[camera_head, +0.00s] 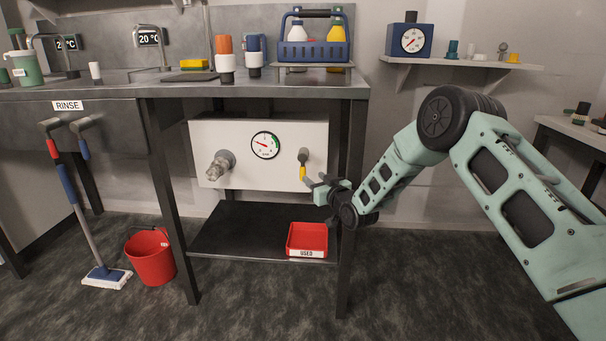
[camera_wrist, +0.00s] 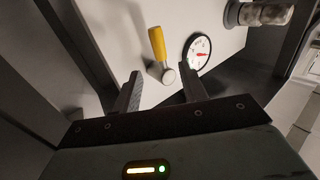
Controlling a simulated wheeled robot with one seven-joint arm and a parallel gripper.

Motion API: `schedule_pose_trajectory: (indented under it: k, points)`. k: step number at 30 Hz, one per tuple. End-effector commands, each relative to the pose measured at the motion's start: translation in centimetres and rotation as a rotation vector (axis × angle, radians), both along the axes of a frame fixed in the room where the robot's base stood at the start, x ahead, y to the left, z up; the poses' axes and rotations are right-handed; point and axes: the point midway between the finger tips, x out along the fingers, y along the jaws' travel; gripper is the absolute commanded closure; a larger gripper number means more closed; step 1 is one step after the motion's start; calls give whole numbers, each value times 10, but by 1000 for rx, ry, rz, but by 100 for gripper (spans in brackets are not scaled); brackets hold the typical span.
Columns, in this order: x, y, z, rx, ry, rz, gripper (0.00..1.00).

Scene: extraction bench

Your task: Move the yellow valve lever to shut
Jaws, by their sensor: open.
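The yellow valve lever (camera_head: 303,171) sits on the right part of a white panel under the bench, hanging down from its grey pivot in the head view. In the wrist view the yellow lever (camera_wrist: 157,43) and its round pivot show ahead of the fingers, near the gap between them. My gripper (camera_head: 318,183) is just right of and below the lever in the head view. In the wrist view my gripper (camera_wrist: 160,88) is open with nothing between its fingers. I see no contact with the lever, though the exact distance is hard to tell.
A round gauge (camera_head: 265,145) and a metal fitting (camera_head: 219,165) are on the white panel (camera_head: 240,130) left of the lever. A bench leg (camera_head: 352,150) stands close to my gripper. A red tray (camera_head: 307,238) labelled USED lies on the lower shelf. A red bucket (camera_head: 151,257) stands left.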

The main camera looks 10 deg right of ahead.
Motion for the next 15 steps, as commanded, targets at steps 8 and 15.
schedule_pose_trajectory:
  k: [8, 15]
  points:
    - [49, 14, -2, 0, -2, 0, 57]
    - [75, 22, -2, 1, -1, 1, 57]
